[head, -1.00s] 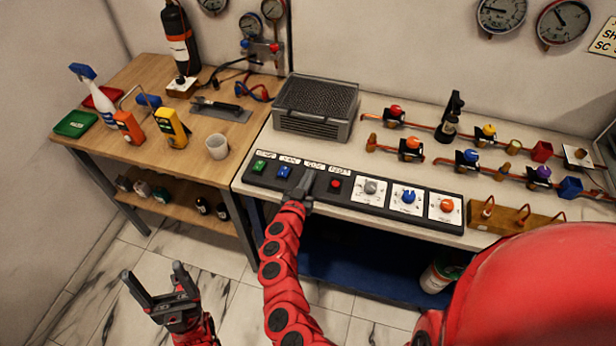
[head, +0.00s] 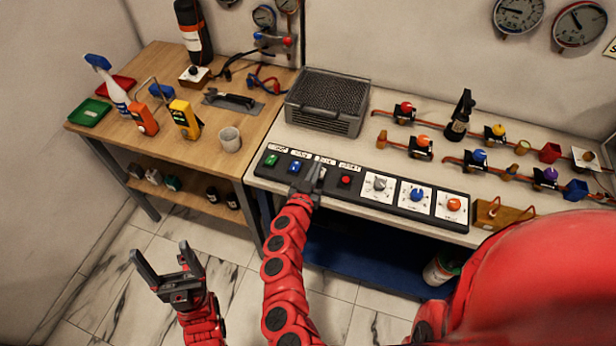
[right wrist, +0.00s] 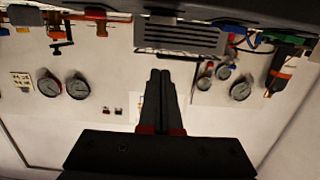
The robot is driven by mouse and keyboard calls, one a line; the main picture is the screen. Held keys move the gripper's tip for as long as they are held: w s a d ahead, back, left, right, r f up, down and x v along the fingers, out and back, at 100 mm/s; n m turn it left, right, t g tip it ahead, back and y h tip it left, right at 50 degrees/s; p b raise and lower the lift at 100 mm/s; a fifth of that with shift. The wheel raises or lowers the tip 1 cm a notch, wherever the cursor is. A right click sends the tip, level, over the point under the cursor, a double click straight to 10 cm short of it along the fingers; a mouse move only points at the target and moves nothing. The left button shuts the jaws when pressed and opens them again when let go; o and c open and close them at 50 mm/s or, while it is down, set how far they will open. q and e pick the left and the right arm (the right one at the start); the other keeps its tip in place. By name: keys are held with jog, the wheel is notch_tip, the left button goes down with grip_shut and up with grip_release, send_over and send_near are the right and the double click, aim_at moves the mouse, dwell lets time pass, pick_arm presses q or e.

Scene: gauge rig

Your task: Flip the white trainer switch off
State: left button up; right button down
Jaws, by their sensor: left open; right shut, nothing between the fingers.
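The dark switch panel (head: 330,194) lies along the front of the white-topped bench. It carries a green switch (head: 271,160), a blue switch (head: 295,167) and a red button (head: 346,180) under small labels. The white switch cannot be made out; my right gripper covers the spot between blue and red. My right gripper (head: 318,168) is shut and empty, its tips at the panel below the third label; I cannot tell if they touch. Its closed fingers also show in the right wrist view (right wrist: 160,74). My left gripper (head: 160,254) is open and empty above the floor, left of my right arm.
Knobs on white plates (head: 416,195) sit on the panel's right. A grey vented box (head: 326,103) stands behind the panel. Pipes with coloured valves (head: 420,147) run at the bench's right. A wooden table (head: 180,150) with bottle, meters and cup stands left.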

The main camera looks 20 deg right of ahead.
jog(key=s+a+r, duration=0.2)
jog(key=s+a, duration=0.1)
jog(key=s, duration=0.2)
jog(key=shift+s+r+b, duration=0.25)
jog(key=shift+b, duration=0.05)
